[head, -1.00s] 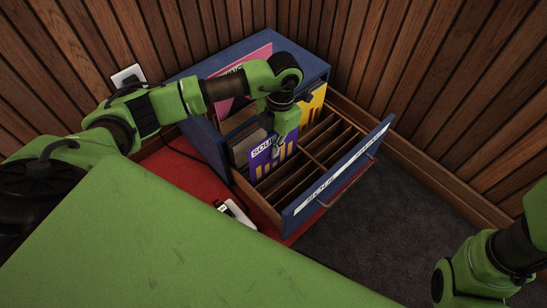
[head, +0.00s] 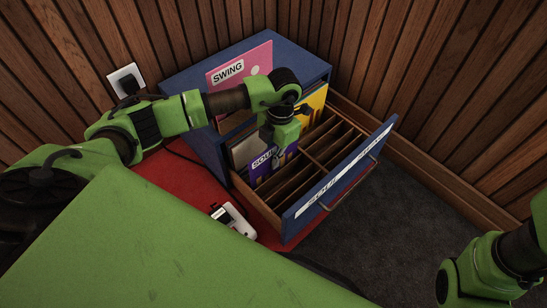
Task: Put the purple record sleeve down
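The purple record sleeve (head: 262,174), with a white label at its top edge and yellow marks low down, stands upright in the left front part of the open blue drawer (head: 338,180). Its lower part is hidden below the drawer's side. My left gripper (head: 279,156) reaches down from above, with its fingers at the sleeve's top edge, and appears shut on it. The arm hides part of the sleeve. My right arm shows at the right edge, but its gripper is out of the picture.
A pink "SWING" sleeve (head: 240,67) stands on the blue cabinet behind my arm. A yellow sleeve (head: 314,103) stands at the drawer's back. Wooden dividers leave several empty slots to the right. A white device (head: 233,219) lies on the red mat (head: 185,190).

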